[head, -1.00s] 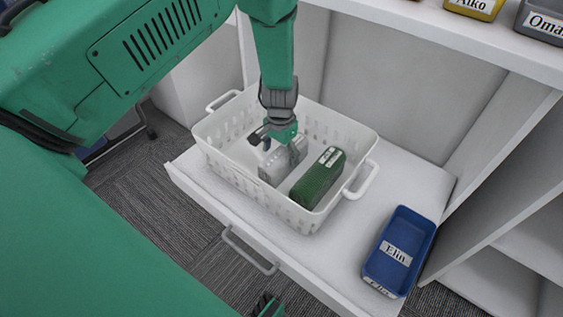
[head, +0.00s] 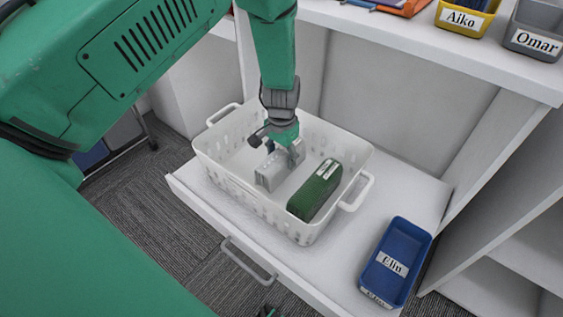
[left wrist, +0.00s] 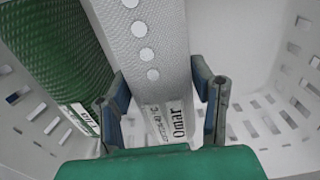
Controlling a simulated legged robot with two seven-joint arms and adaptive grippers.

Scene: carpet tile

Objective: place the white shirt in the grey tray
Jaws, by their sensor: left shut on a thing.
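The white shirt is a folded, upright pale bundle (head: 276,172) inside the white basket (head: 230,181). In the left wrist view the shirt (left wrist: 150,50) has a row of pale dots and an "Omar" label. My left gripper (head: 284,150) reaches down into the basket and is shut on the shirt, one finger on each side of it, as the left wrist view (left wrist: 162,98) shows. The grey tray (head: 536,32), labelled "Omar", stands on the shelf top at the upper right.
A green folded bundle (head: 316,188) labelled "Elin" stands beside the shirt in the basket. The basket rests on a pulled-out white drawer (head: 330,265). A blue "Elin" tray (head: 394,260) stands at the drawer's right. A yellow "Aiko" tray (head: 464,17) is left of the grey tray.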

